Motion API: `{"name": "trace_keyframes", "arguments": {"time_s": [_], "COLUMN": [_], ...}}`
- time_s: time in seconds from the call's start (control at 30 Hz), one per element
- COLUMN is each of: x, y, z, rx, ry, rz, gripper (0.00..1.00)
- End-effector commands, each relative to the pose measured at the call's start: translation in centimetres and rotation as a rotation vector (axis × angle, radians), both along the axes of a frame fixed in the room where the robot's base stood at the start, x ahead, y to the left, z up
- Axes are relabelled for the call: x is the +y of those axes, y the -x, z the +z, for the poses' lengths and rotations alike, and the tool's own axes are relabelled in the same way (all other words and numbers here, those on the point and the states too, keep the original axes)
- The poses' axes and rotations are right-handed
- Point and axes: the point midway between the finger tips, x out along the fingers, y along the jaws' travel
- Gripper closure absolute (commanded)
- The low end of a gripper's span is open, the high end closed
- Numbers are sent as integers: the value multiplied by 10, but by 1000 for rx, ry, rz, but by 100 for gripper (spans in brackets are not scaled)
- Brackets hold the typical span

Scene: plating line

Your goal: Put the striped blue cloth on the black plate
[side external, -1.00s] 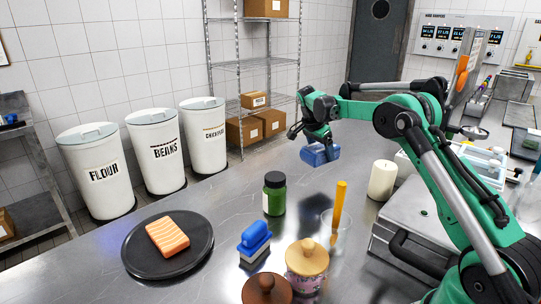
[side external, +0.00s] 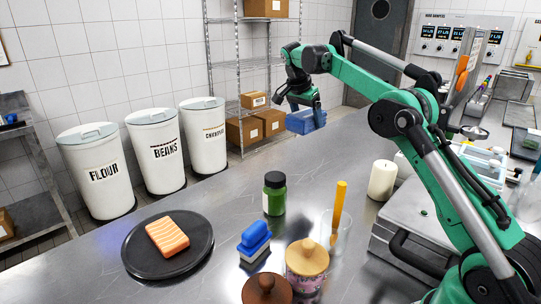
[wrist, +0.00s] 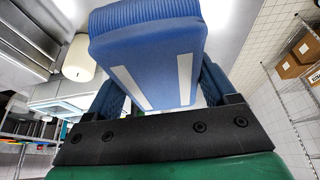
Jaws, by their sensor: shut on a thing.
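The striped blue cloth (side external: 305,121) is a folded blue block held in the air beyond the counter's far part, in front of the shelving. In the wrist view the cloth (wrist: 150,45) fills the upper middle and shows white stripes. My gripper (side external: 307,107) is shut on it; the wrist view shows dark blue fingers on both sides of the cloth. The black plate (side external: 136,262) lies at the front left of the counter, far from my gripper, with an orange salmon piece (side external: 167,237) on it.
On the counter stand a green jar (side external: 274,193), a blue brush (side external: 255,242), a glass with a yellow-handled tool (side external: 339,208), a white candle (side external: 382,180) and wooden-lidded jars (side external: 307,258). Bare counter (side external: 215,205) lies between plate and green jar. White bins (side external: 95,172) stand behind the counter.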

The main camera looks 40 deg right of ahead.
Motion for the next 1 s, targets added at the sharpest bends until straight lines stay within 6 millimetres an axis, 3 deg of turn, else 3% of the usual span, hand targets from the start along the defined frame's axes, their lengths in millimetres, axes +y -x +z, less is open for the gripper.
{"name": "trace_keyframes", "arguments": {"time_s": [0.17, 0.27, 0.43, 0.6, 0.8, 1.0], "x": [52, 93, 188, 275, 338, 377], "y": [-27, -43, -66, -70, -63, -55], "z": [-1, -1, -2, -1, 0, 1], "rx": [-1, -1, -2, -2, -1, -1], "ry": [-1, 0, -1, 0, 1, 0], "rz": [233, 413, 801, 1155, 1410, 1566], "gripper": [73, 73, 73, 73, 73, 73]}}
